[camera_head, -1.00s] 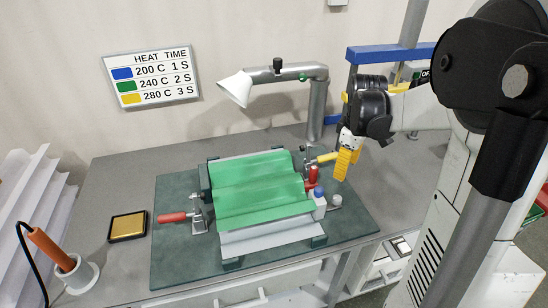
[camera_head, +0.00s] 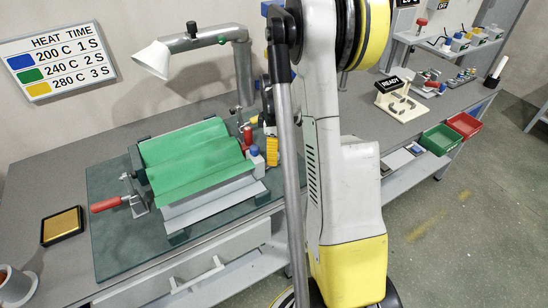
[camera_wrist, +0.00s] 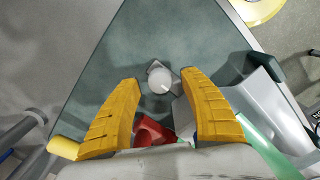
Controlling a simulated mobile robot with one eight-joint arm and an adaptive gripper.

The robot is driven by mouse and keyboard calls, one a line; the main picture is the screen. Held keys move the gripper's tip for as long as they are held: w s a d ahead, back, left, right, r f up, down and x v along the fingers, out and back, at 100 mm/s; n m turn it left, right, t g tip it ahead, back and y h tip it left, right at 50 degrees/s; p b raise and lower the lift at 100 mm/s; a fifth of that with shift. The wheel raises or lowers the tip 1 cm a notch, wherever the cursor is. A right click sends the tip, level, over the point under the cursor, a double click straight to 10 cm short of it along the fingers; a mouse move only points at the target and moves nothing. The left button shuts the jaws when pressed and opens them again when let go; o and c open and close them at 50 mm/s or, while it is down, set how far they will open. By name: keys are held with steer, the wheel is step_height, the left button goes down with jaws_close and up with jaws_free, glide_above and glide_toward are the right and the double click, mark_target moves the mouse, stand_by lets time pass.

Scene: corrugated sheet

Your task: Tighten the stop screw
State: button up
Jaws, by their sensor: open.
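The stop screw appears to be the pale round knob (camera_wrist: 161,80) on a small grey base, on the green mat (camera_wrist: 165,35) in the wrist view. My gripper (camera_wrist: 160,81) is open, with one yellow finger on each side of the knob. I cannot tell whether the fingertips are level with it or above it. In the head view, my yellow fingers (camera_head: 271,150) show beside the right end of the fixture, partly behind my arm. The knob is hidden there. The fixture holds a green corrugated sheet (camera_head: 190,160).
A red clamp handle (camera_wrist: 153,131) lies between my fingers, nearer my palm. A blue-capped block (camera_head: 254,158) stands beside the sheet. A red-handled clamp (camera_head: 106,205) sits on the fixture's left. The mat beyond the knob is clear.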

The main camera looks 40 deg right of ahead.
steer(key=shift+f, duration=0.2)
steer(key=shift+c, duration=0.2)
jaws_close()
